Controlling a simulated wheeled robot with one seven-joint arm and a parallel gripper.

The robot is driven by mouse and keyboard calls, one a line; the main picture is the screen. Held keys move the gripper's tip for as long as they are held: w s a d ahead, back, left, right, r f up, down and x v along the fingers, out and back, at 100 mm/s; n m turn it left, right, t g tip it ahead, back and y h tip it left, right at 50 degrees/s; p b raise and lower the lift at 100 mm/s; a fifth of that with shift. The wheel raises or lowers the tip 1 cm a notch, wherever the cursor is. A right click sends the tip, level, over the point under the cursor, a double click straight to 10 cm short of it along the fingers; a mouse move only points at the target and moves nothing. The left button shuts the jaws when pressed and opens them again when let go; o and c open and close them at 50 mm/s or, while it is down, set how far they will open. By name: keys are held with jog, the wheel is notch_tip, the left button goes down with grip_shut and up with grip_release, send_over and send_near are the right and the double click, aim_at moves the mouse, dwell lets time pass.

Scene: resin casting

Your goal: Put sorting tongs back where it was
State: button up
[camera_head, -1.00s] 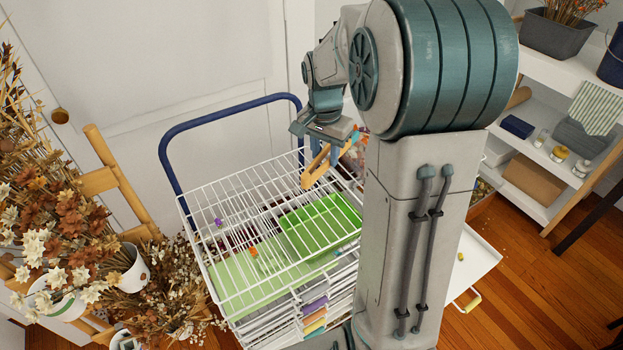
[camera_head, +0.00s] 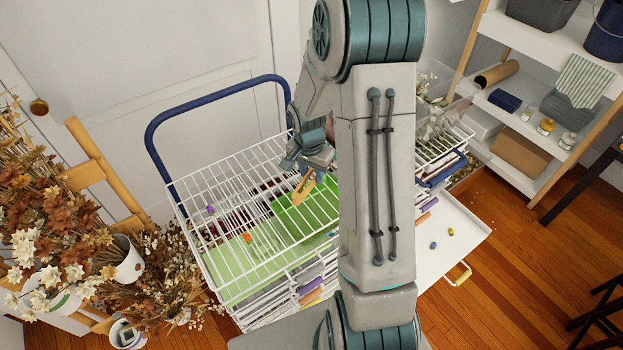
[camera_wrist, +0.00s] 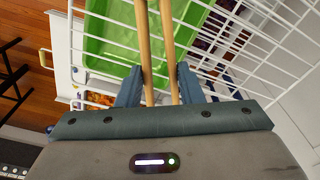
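The wooden sorting tongs (camera_head: 303,188) are held by my gripper (camera_head: 313,172) over the white wire rack (camera_head: 235,172) of the cart, near its right side. In the wrist view, the two tong arms (camera_wrist: 145,42) run between the fingers of my gripper (camera_wrist: 159,82), which look closed against them. The tongs point away from the wrist, over a green tray (camera_wrist: 103,38). In the head view, my arm hides part of the rack and the tray (camera_head: 296,217). I cannot tell whether the tongs touch the wires.
The cart has a blue handle (camera_head: 212,92). A white drawer (camera_head: 462,228) is pulled out at right, holding small coloured pieces. Dried flowers (camera_head: 62,235) crowd the left. White shelves (camera_head: 520,118) stand back right. Wooden floor (camera_head: 515,255) lies open at right.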

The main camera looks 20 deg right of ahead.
jog(key=shift+f, duration=1.7)
jog(key=shift+f, duration=0.1)
jog(key=o, duration=0.5)
notch_tip(320, 180, up, 11)
jog(key=s+a+r+n+t, duration=0.1)
jog(key=s+a+r+n, duration=0.2)
jog(key=s, duration=0.3)
jog(key=s+a+r+n+t, duration=0.1)
jog(key=s+a+r+n, duration=0.2)
jog(key=s, duration=0.4)
jog(key=s+a+r+n, duration=0.3)
jog(key=s+r+n, duration=0.1)
jog(key=s+r, duration=0.2)
jog(key=shift+s+r+n+t+y+b, duration=0.2)
jog(key=shift+n+t+y+b, duration=0.2)
